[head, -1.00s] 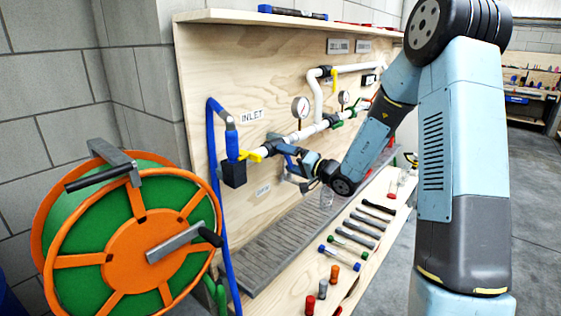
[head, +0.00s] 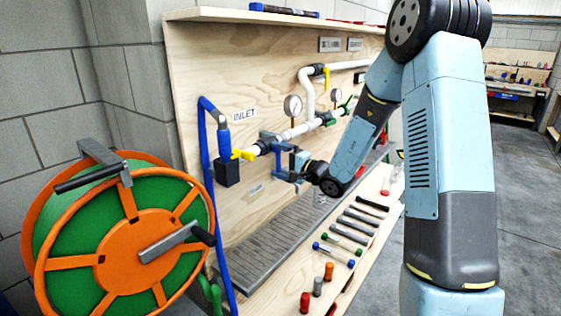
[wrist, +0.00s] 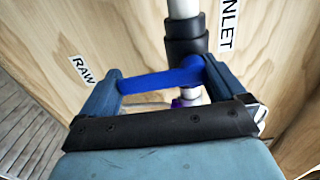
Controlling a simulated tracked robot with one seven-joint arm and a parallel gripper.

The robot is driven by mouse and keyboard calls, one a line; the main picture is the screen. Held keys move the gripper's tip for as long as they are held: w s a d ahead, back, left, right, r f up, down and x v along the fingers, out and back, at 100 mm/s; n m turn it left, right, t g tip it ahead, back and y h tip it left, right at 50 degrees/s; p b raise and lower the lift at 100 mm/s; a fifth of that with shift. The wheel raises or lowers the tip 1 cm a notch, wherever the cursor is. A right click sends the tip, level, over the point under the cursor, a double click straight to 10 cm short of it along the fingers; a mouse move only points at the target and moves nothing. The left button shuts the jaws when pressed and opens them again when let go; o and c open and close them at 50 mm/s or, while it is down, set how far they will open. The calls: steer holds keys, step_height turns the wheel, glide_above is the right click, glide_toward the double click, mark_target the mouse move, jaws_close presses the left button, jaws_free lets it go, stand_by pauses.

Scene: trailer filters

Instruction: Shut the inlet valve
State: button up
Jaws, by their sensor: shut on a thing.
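The inlet valve has a dark body on the white pipe, under the INLET label (head: 244,114). Its dark collar (wrist: 186,45) shows in the wrist view. My gripper (head: 272,145) is at this valve, just right of the yellow lever (head: 243,155). In the wrist view a blue handle (wrist: 165,79) lies across between my two fingers, and my gripper is shut on it. The handle's mount is partly hidden behind my gripper's dark palm. In the head view my fingers cover most of the handle.
White pipework with a pressure gauge (head: 292,106) runs right along the plywood board. A blue hose (head: 209,150) hangs at the left. An orange and green hose reel (head: 125,245) stands at front left. Tools lie on the bench below, including a red-capped piece (head: 305,302).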

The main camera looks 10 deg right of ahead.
steer(key=shift+w+d+f, duration=0.1)
steer(key=shift+w+d, duration=0.05)
steer(key=shift+d, duration=0.2)
steer(key=o, duration=1.1)
steer(key=shift+a, duration=0.1)
steer(key=v, duration=1.4)
steer(key=shift+a, duration=0.1)
steer(key=s+a+r+n+g+h, duration=0.1)
steer(key=s+a+r+n+g, duration=0.1)
steer(key=s+a+n+g, duration=0.3)
steer(key=s+r+g, duration=0.2)
steer(key=s, duration=0.5)
steer(key=s+a+r+n+g+h, duration=0.1)
steer(key=s+a+r+n+g, duration=0.25)
steer(key=s, duration=0.25)
steer(key=s+d+r+t+h, duration=0.1)
steer(key=s+d+r+h, duration=0.1)
steer(key=s+d+h, duration=0.1)
steer(key=s+d+r+t+h, duration=0.1)
steer(key=s+d+r+h, duration=0.1)
steer(key=s+d+h, duration=0.2)
steer(key=s+d+r+t+h, duration=0.1)
steer(key=s+d+r+h, duration=0.1)
steer(key=s+d+h, duration=0.2)
steer(key=shift+d+n+t, duration=0.25)
steer(key=shift+d, duration=0.85)
